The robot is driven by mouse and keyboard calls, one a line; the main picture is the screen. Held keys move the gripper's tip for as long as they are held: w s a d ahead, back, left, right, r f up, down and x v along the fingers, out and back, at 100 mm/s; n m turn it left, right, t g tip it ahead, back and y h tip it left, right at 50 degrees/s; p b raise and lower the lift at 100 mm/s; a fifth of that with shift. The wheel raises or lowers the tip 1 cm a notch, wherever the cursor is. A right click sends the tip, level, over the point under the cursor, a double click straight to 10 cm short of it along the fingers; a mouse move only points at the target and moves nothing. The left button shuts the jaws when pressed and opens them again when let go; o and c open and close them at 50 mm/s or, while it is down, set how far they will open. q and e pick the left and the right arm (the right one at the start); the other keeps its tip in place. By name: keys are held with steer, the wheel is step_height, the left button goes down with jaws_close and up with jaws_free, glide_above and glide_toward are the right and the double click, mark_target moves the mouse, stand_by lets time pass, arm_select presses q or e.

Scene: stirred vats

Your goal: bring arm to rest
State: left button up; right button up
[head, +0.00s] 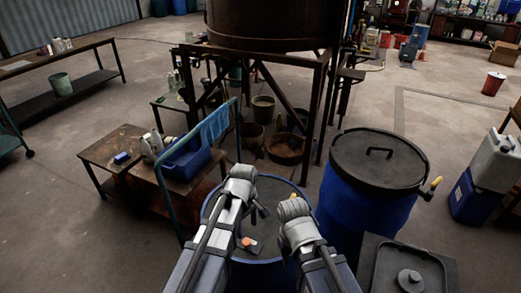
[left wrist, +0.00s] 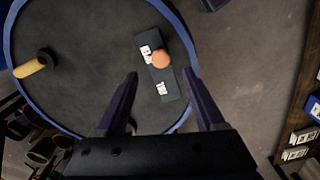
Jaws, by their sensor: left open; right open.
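My left arm reaches in from the bottom of the head view, and its left gripper (head: 257,211) is over a blue-rimmed drum (head: 208,207) with a dark top. In the left wrist view the left gripper (left wrist: 161,82) is open, with nothing between its two dark fingers. A dark switch plate with white labels and an orange knob (left wrist: 162,59) lies on the drum top beyond the fingertips; the knob also shows in the head view (head: 247,242). My right gripper (head: 292,210) is over the drum's right side; its fingers are mostly hidden by its wrist.
A lidded blue drum (head: 380,160) stands close to the right. A low bench (head: 120,148) and a teal rail (head: 165,205) are at the left. A large rusty vat (head: 275,25) on a frame stands behind. A yellow handle (left wrist: 30,67) shows on the drum top.

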arm_select(q)
steer(key=s+d+m+y, duration=0.1)
steer(key=s+d+m, duration=0.2)
steer(key=s+m, duration=0.9)
steer(key=m, duration=0.2)
steer(key=shift+d+m, duration=0.2)
steer(key=shift+m, duration=0.2)
stand_by(0.4)
